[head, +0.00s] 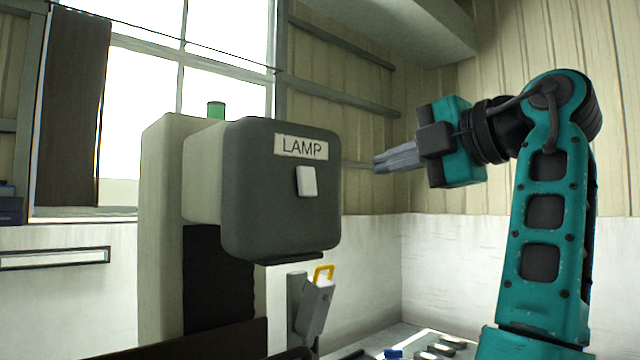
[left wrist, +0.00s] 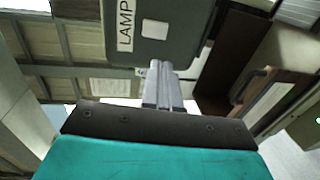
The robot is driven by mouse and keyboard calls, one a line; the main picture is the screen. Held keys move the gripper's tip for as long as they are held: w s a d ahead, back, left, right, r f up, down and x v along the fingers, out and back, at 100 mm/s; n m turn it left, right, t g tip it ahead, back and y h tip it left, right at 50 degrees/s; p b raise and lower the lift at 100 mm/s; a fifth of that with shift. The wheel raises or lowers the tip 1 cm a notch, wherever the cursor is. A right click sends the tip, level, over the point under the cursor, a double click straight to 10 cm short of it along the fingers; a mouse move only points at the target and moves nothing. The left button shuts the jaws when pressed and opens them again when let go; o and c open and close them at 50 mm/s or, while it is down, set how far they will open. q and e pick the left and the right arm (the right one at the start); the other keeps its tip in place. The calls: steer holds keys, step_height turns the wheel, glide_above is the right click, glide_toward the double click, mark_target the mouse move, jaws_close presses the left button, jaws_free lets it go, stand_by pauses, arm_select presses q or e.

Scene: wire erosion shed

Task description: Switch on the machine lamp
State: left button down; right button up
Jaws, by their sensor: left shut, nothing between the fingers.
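A dark grey machine head (head: 255,200) faces me in the middle of the head view, with a white label (head: 301,147) reading LAMP. Below the label is a small pale lamp switch (head: 306,181). The switch also shows in the left wrist view (left wrist: 155,29), ahead of the fingers. I cannot tell whether it is on or off. My left gripper (head: 380,163) is shut and empty, to the right of the machine head and apart from the switch. Its closed fingers show in the left wrist view (left wrist: 163,72). My right gripper is in neither view.
A grey holder with a yellow handle (head: 323,272) stands below the machine head. A bench with small items, one of them blue (head: 393,353), is at the bottom. A green cylinder (head: 215,110) tops the machine column. Open air lies between my fingers and the machine head.

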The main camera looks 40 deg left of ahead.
mark_target(310, 187)
arm_select(q)
steer(key=a, duration=0.4)
steer(key=a+f, duration=0.1)
steer(key=a, duration=0.4)
steer(key=w+a+f+p, duration=0.1)
steer(key=a, duration=0.4)
steer(key=shift+w+f, duration=0.1)
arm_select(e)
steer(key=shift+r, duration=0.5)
